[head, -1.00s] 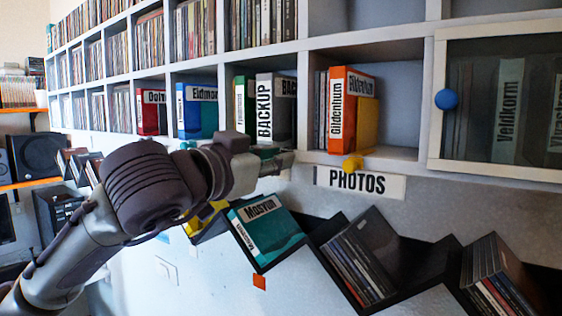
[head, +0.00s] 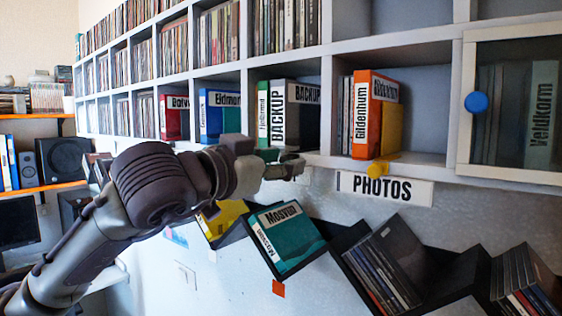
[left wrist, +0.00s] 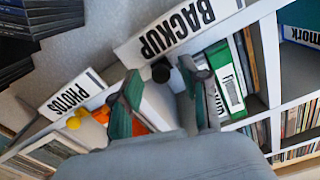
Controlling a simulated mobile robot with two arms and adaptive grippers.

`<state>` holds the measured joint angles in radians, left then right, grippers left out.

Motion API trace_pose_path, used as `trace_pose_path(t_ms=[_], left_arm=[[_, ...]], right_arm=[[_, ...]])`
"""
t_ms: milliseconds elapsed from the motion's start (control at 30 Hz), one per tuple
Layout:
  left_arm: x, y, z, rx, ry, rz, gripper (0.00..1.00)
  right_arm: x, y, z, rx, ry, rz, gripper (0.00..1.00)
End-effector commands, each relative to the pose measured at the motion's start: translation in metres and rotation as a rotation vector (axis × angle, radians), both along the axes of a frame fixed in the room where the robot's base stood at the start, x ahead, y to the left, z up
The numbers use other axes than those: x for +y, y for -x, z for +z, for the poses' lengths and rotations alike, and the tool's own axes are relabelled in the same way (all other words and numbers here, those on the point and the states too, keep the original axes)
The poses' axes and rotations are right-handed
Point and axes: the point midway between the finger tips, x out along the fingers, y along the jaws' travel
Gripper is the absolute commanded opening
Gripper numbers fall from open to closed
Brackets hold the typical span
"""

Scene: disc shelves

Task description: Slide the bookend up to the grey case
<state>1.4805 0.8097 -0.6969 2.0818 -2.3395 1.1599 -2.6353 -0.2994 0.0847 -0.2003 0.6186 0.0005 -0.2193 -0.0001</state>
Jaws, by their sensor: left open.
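The grey case (head: 278,113), with a white BACKUP label, stands upright in a shelf compartment beside a green case (head: 263,113). A black knob (left wrist: 160,72) at the shelf's front edge looks like the bookend's; I can barely tell the bookend's body from the dark area right of the grey case. My left gripper (head: 292,167) is at the shelf edge just below this compartment. In the left wrist view its fingers (left wrist: 163,84) are open, one on each side of the knob; contact is unclear. The fingers hide part of the compartment. My right gripper is not seen.
To the right, an orange case (head: 361,118) stands with a yellow bookend (head: 389,130) and yellow knob (head: 377,169) above the PHOTOS sign (head: 388,189). A glass door with blue knob (head: 476,103) is further right. Slanted racks with a teal case (head: 288,238) lie below.

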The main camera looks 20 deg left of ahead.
Motion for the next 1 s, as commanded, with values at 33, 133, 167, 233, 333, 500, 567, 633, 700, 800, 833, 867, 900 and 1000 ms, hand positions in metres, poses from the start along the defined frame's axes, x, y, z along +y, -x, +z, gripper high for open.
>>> trace_pose_path(t_ms=[33,133,167,233,333,500,567,633,700,800,833,867,900,1000], left_arm=[[0.003,0.005,0.001,-0.003,0.000,0.001,0.45],[0.009,0.020,0.000,-0.004,-0.004,0.004,0.45],[0.012,0.025,0.001,-0.004,-0.004,0.004,0.45],[0.017,0.040,0.001,-0.005,-0.002,0.004,0.45],[0.026,0.060,0.001,-0.005,-0.002,0.005,0.45],[0.037,0.089,0.000,-0.003,-0.003,0.004,0.45],[0.040,0.096,0.001,-0.004,-0.001,0.003,0.45],[0.042,0.102,0.000,-0.002,-0.001,0.003,0.45],[0.044,0.106,0.000,-0.002,0.000,0.002,0.45],[0.044,0.108,0.000,-0.002,0.000,0.002,0.45],[0.044,0.108,0.000,-0.002,0.000,0.001,0.45],[0.044,0.108,0.000,-0.002,0.000,0.001,0.45],[0.044,0.108,0.000,-0.002,0.000,0.001,0.45],[0.044,0.108,0.000,-0.002,0.000,0.001,0.45]], right_arm=[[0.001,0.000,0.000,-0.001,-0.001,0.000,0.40],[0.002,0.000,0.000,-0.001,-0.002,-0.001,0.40],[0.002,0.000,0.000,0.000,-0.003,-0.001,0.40],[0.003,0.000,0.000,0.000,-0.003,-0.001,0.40],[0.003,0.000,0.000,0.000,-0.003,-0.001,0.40],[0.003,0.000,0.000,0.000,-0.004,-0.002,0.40],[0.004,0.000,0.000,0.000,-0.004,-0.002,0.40],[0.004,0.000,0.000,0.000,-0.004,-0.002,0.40],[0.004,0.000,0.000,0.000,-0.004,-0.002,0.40],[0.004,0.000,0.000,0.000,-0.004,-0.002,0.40],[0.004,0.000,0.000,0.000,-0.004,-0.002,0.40],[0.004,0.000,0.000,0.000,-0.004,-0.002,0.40],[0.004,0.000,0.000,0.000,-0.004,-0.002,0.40],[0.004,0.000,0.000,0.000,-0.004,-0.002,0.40]])
